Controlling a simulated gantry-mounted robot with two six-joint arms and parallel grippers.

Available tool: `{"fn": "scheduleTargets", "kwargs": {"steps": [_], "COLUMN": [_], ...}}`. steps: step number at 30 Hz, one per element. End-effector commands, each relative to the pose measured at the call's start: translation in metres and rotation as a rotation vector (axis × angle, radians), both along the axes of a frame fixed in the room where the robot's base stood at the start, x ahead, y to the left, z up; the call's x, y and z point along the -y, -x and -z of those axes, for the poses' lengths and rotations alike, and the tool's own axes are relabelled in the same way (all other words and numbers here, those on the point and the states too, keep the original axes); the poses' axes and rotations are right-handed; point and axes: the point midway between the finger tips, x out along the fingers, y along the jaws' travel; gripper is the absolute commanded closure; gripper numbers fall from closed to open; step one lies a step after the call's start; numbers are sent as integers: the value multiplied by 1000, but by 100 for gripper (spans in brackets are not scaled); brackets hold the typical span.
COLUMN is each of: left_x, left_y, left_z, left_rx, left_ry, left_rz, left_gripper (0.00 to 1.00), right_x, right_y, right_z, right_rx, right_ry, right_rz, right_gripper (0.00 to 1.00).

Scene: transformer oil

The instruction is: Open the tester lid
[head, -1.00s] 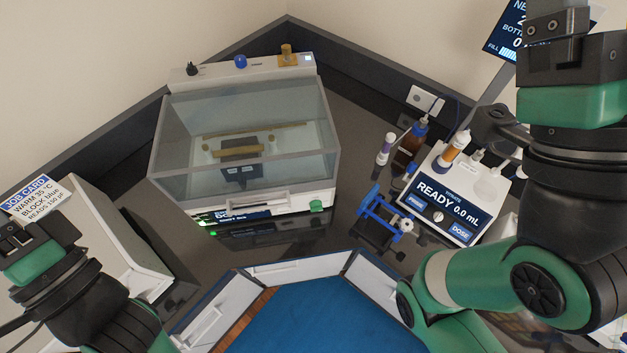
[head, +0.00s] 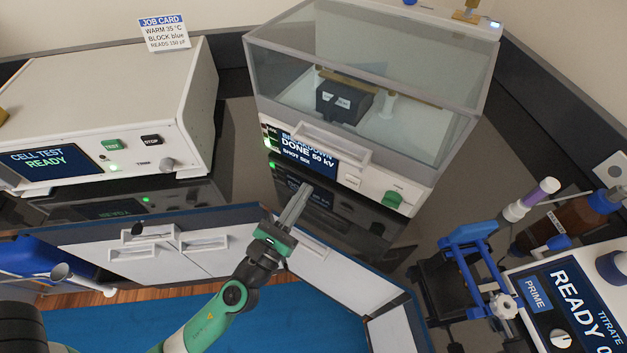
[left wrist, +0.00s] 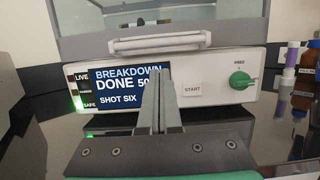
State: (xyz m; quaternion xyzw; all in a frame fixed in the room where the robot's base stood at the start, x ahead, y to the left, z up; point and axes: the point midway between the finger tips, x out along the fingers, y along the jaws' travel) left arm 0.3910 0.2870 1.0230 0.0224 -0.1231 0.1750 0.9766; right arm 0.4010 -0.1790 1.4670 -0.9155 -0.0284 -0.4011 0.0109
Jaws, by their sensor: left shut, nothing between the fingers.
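The breakdown tester (head: 405,190) stands at the back with its clear box-shaped lid (head: 275,70) down. A dark block-shaped cell (head: 341,97) is inside. A pale handle bar (head: 322,141) runs along the lid's front edge; in the left wrist view the handle (left wrist: 160,42) is just above the screen. The screen (head: 303,148) reads "BREAKDOWN DONE" and "SHOT SIX". My left gripper (head: 305,190) is shut and empty, in front of the tester and below the handle, apart from it. Its fingers (left wrist: 163,75) cover part of the screen in the left wrist view. My right gripper is out of view.
A white cell test unit (head: 110,110) reading "READY" stands left, with a job card (head: 165,32) behind it. At right are a blue stand (head: 468,243), a brown bottle (head: 560,222) and the titrator (head: 570,310). The dark glossy counter before the tester is clear.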

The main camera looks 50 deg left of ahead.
Motion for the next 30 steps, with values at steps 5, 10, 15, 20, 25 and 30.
{"fn": "scheduleTargets", "kwargs": {"steps": [5, 10, 15, 20, 25, 30], "left_x": [-11, -22, -29, -31, -31, -30], "left_y": [-29, -58, -77, -82, -82, -82], "left_z": [-12, -19, -23, -23, -23, -25], "left_rx": [3, 2, 1, 0, 0, -1], "left_ry": [1, 0, 1, 0, 1, 1], "left_rz": [-3, -2, 0, 0, 0, 2], "left_gripper": [100, 100, 100, 100, 100, 100], "right_x": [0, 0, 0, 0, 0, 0], "right_y": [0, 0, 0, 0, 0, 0], "right_z": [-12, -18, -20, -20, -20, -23], "right_rx": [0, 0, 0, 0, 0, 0], "right_ry": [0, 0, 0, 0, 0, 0], "right_rz": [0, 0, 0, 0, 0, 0], "right_gripper": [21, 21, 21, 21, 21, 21]}}
